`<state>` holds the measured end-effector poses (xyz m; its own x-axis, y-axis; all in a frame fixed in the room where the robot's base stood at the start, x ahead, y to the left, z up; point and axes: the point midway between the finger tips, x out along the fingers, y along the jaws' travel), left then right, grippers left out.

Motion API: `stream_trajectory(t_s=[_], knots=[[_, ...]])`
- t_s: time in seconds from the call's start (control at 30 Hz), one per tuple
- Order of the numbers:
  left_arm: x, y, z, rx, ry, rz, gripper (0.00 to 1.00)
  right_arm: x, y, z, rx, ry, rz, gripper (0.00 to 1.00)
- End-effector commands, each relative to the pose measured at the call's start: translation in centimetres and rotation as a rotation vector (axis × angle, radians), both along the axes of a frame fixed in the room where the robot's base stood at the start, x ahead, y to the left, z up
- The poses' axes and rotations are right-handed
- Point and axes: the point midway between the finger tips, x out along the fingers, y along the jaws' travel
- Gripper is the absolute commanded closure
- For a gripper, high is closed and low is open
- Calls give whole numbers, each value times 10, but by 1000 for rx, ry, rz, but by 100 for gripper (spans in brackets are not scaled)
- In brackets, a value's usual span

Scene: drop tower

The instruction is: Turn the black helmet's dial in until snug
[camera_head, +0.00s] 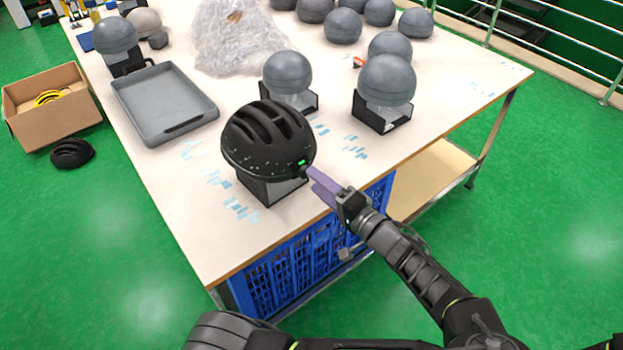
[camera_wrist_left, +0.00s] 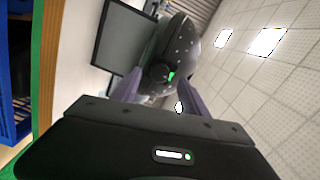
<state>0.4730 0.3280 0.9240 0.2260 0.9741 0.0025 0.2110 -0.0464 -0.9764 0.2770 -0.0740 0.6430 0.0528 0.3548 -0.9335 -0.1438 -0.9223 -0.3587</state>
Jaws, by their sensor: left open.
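The black helmet (camera_head: 262,132) sits on a stand (camera_head: 262,190) near the table's front edge. Its dial, with a green mark (camera_head: 301,162), is on the side facing my left gripper. My left gripper (camera_head: 316,180) is just in front of the dial, its purple-grey fingers pointing at it. In the left wrist view, the dial (camera_wrist_left: 158,74) shows between the two open fingers (camera_wrist_left: 160,88), beneath the speckled helmet shell (camera_wrist_left: 182,45). I cannot tell whether the fingers touch the dial. My right gripper is not in view.
Grey head forms on black stands (camera_head: 288,75) (camera_head: 386,82) stand behind the helmet. A grey tray (camera_head: 163,125) is to the left and a clear plastic heap (camera_head: 235,40) is at the back. A blue crate (camera_head: 300,265) is under the table. A cardboard box (camera_head: 50,120) is on the floor.

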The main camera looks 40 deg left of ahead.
Motion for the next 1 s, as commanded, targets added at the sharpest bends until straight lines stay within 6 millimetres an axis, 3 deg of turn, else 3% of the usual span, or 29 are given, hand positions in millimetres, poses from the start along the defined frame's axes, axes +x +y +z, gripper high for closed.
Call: stream_trajectory(t_s=[0.13, 0.3, 1.0], knots=[[-5, -26, -2, -3, -1, -4, 48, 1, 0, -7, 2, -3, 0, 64], [-9, -41, -1, 0, 0, 0, 48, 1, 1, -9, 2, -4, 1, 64], [-10, -43, 0, 0, 1, 0, 48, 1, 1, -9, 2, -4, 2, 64]])
